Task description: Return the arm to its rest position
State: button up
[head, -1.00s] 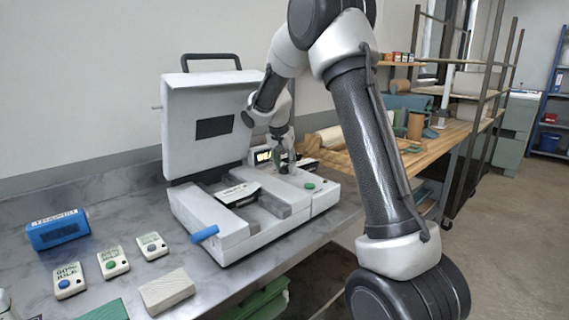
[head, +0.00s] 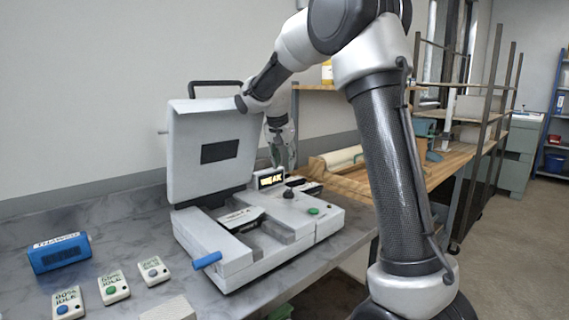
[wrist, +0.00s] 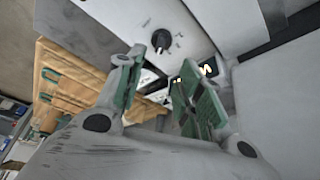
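My gripper (head: 284,158) hangs above the right rear part of a white machine in the head view, apart from it. In the wrist view my gripper (wrist: 152,92) has its two green-padded fingers spread with nothing between them. The machine (head: 240,262) stands on the bench with its lid (head: 190,165) raised. A small display (head: 271,180) reading "WEAK" is lit behind a dark knob (head: 288,194) and a green button (head: 313,211). The knob also shows in the wrist view (wrist: 161,40). A blue-gripped handle (head: 207,261) sticks out at the front.
A blue labelled block (head: 59,253) and several small button boxes, one with a green button (head: 113,288), lie on the grey bench (head: 130,235) at left. A wooden table (head: 440,150) with rolls and a rack stand behind at right. Open floor lies at far right.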

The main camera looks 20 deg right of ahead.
dwell(0.3)
jog(key=s+f+n, duration=0.1)
jog(key=s, duration=0.1)
jog(key=s+f+n+g, duration=0.1)
jog(key=s+f+n, duration=0.1)
jog(key=s, duration=0.1)
jog(key=s+f+n, duration=0.1)
jog(key=s+n, duration=0.1)
jog(key=s, duration=0.1)
jog(key=shift+s+a+f+g+y, duration=0.15)
jog(key=shift+s+a+g+y, duration=0.05)
jog(key=shift+a+g+y, duration=0.2)
jog(key=s+r+n+t+y, duration=0.1)
jog(key=s, duration=1.4)
jog(key=s+r+n+t+y, duration=0.1)
jog(key=s+r+n+t, duration=0.1)
jog(key=s, duration=1.3)
jog(key=shift+d+r+n, duration=0.2)
jog(key=shift+r+n, duration=0.05)
jog(key=shift+n, duration=0.05)
